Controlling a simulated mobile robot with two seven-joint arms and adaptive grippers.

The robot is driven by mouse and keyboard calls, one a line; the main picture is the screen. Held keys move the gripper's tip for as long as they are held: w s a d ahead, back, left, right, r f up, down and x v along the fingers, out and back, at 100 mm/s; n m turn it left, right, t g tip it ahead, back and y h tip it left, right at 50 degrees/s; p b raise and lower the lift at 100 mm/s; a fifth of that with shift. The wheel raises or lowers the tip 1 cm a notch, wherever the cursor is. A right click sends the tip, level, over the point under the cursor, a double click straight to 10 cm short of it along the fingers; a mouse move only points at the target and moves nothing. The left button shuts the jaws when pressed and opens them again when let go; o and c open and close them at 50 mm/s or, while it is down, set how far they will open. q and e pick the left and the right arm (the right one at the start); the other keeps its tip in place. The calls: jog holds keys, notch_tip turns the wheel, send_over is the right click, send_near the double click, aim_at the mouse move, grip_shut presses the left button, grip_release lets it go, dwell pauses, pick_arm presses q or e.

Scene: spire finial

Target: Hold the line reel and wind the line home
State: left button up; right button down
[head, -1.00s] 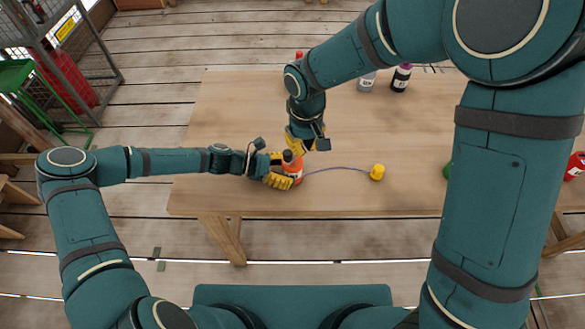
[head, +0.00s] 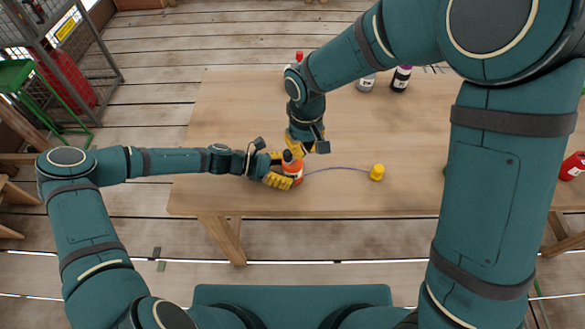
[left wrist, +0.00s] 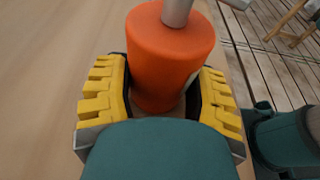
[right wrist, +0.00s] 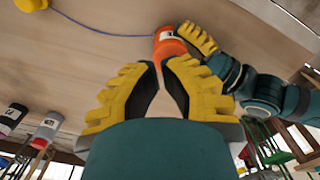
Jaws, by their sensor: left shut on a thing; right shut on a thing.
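The orange line reel (head: 294,168) stands upright near the table's front edge. My left gripper (head: 287,171) is shut around its body from the left; the left wrist view shows the orange body (left wrist: 170,55) between the yellow fingers, with a grey post (left wrist: 177,10) on top. My right gripper (head: 300,149) is just above and behind the reel. Its fingers (right wrist: 165,70) are closed close together at the reel's crank; the gripped part is hidden. The thin purple line (head: 335,168) runs from the reel to a yellow weight (head: 377,172) standing on the table.
The wooden table (head: 235,110) is clear to the left and behind. Bottles, one grey (head: 366,83) and one dark (head: 400,79), stand at the back. A red container (head: 573,166) is at the far right. My right arm covers much of the table's right side.

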jog(key=shift+f, duration=0.1)
dwell(0.6)
jog(key=shift+s+d+f, duration=0.1)
jog(key=shift+s+f, duration=0.05)
jog(key=shift+f, duration=0.65)
jog(key=shift+s+d+f, duration=0.1)
jog(key=shift+s+f, duration=0.05)
jog(key=shift+f, duration=0.65)
jog(key=shift+s+a, duration=0.1)
jog(key=shift+a, duration=0.5)
notch_tip(320, 180, up, 7)
jog(key=shift+a+r, duration=0.15)
jog(key=shift+r, duration=0.05)
dwell(1.1)
